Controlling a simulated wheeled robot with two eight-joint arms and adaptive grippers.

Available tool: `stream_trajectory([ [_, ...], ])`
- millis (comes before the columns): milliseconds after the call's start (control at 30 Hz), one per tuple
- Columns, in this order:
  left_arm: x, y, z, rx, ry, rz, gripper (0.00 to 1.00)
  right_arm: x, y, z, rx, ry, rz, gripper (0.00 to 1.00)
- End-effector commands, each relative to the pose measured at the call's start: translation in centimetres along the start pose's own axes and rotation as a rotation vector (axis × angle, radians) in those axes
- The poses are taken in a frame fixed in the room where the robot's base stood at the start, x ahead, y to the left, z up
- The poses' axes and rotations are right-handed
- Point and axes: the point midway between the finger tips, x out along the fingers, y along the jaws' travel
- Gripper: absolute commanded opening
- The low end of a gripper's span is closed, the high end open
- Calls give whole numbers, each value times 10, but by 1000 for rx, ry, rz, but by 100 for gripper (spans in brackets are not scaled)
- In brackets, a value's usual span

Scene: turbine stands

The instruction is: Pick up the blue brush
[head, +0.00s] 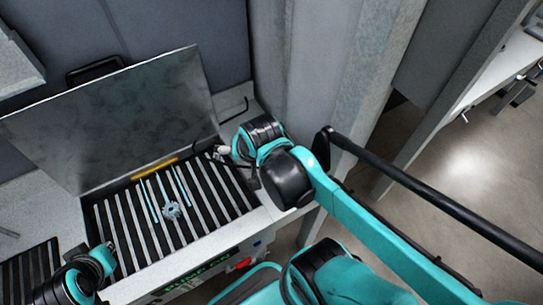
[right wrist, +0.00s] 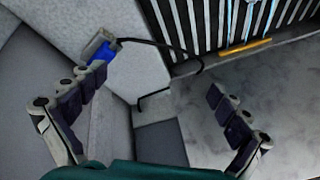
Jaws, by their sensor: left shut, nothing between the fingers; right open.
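In the right wrist view, a small grey block with a bright blue face, which looks like the blue brush (right wrist: 99,51), lies on the pale surface at upper left. A thin black curved line runs right from it. My right gripper (right wrist: 157,82) is open with nothing between its fingers. Its left fingertip appears just below the block in the picture; I cannot tell whether they touch. In the head view, the right gripper is mostly hidden by its own wrist, beside the bench's right end. My left gripper (head: 104,255) is shut and empty at the lower left, over the bench's front.
A slatted bench (head: 125,232) holds a small grey wheel-like part (head: 172,211) and thin light-blue strips. A large metal plate (head: 115,115) leans behind it, with a yellow bar (head: 155,168) at its foot. A grey pillar (head: 320,75) stands to the right. Black handles project nearby.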

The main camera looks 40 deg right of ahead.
Motion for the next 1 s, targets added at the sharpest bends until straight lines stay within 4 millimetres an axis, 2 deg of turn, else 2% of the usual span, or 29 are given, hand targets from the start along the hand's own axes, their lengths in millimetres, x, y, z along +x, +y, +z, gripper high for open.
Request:
stream_trajectory([
  [167,-6,0,-4,0,0,0,0,7,10,-23,356,-43,72,100],
  [233,-9,0,-6,0,0,0,0,13,16,-34,553,-59,116,100],
  [400,-17,0,-12,0,0,0,0,34,41,-64,1158,-70,270,100],
  [600,-25,0,-18,0,0,0,0,62,75,-85,1777,-13,458,100],
  [700,-27,0,-19,0,0,0,0,72,87,-89,1972,24,523,100],
  [800,-27,0,-20,0,0,0,0,78,94,-90,2083,49,561,100],
  [1000,-21,0,-15,0,0,0,0,96,102,-84,2128,61,576,100],
])
